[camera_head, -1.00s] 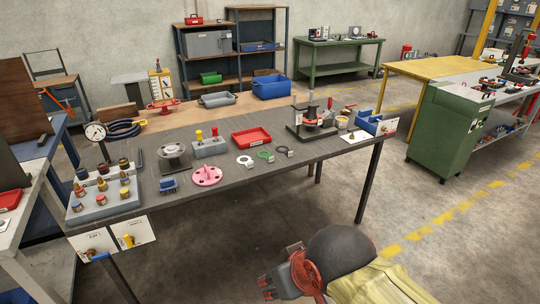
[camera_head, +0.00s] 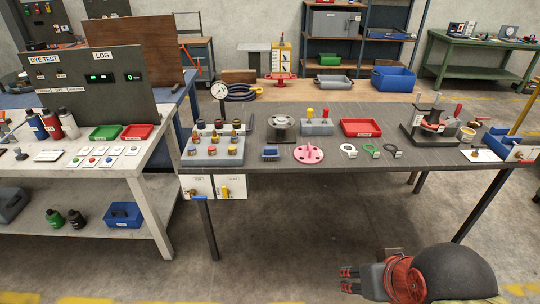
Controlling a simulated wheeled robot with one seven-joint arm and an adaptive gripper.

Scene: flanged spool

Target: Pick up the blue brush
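The blue brush (camera_head: 270,153) is a small blue block, seemingly with darker bristles, lying near the front edge of the dark workbench (camera_head: 330,163). It sits in front of a grey flanged spool (camera_head: 281,127) and left of a pink flanged disc (camera_head: 308,154). My gripper (camera_head: 347,280) is low at the bottom right, in front of the bench and well apart from the brush. It points left. Its two dark fingers show a gap between them, with nothing seen in it.
A grey rack of small bottles (camera_head: 212,150) and a dial gauge (camera_head: 220,92) stand left of the brush. A red tray (camera_head: 362,128) and several rings lie to the right. A light bench (camera_head: 110,166) stands at left. The floor before the dark bench is clear.

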